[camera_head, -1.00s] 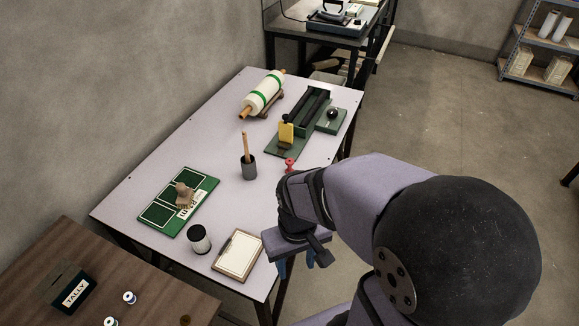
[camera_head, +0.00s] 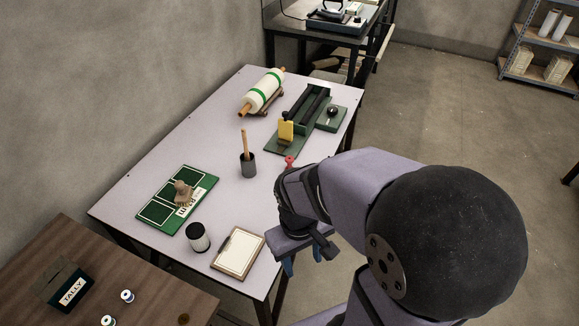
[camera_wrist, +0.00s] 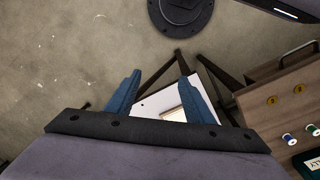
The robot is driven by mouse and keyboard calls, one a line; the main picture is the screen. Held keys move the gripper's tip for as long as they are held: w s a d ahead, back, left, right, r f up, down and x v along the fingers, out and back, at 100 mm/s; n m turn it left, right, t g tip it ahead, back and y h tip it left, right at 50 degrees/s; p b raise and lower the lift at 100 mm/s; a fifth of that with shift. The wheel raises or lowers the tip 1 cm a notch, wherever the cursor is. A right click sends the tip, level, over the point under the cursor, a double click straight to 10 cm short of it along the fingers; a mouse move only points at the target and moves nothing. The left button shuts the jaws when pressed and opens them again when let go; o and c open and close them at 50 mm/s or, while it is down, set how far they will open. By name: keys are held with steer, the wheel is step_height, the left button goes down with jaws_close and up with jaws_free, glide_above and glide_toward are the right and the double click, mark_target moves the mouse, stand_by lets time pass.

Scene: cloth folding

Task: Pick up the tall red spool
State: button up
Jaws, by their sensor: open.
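A small red spool-like thing (camera_head: 289,162) stands on the pale table, just beyond my forearm in the head view. My arm hides its lower part, and it does not show in the wrist view. My gripper (camera_head: 289,267) is low at the table's right edge, right of the clipboard and well nearer the camera than the red thing. In the wrist view, the two blue fingers of my gripper (camera_wrist: 160,77) are apart with nothing between them.
The pale table (camera_head: 215,125) carries a clipboard (camera_head: 238,252), a dark-and-white canister (camera_head: 198,237), a green board (camera_head: 160,211), a pencil cup (camera_head: 248,166), a green jig (camera_head: 292,135) and a roller (camera_head: 262,92). A brown table (camera_head: 45,245) stands at lower left.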

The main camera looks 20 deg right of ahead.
steer(key=w+d+f+n+t+h+b, duration=0.2)
steer(key=w+d+f+n+h+b, duration=0.3)
steer(key=w+d+n+b, duration=0.25)
steer(key=w+d+f+n+t+h+b, duration=0.1)
steer(key=w+d+f+n+h+b, duration=0.45)
steer(key=w+d+b, duration=0.3)
steer(key=n+t+y+b, duration=0.1)
steer(key=n+t+b, duration=1.15)
steer(key=n, duration=0.25)
glide_toward(289, 159)
steer(key=d, duration=0.1)
steer(key=w+d, duration=0.1)
steer(key=d, duration=0.1)
steer(key=shift+w+r+g, duration=0.15)
steer(key=shift+g, duration=0.1)
steer(key=shift+w+a+y+b, duration=0.35)
steer(key=shift+w+a, duration=0.05)
steer(key=shift+a, duration=0.1)
steer(key=shift+x, duration=3.65)
steer(key=shift+w+a+r, duration=0.1)
steer(key=c, duration=1.1)
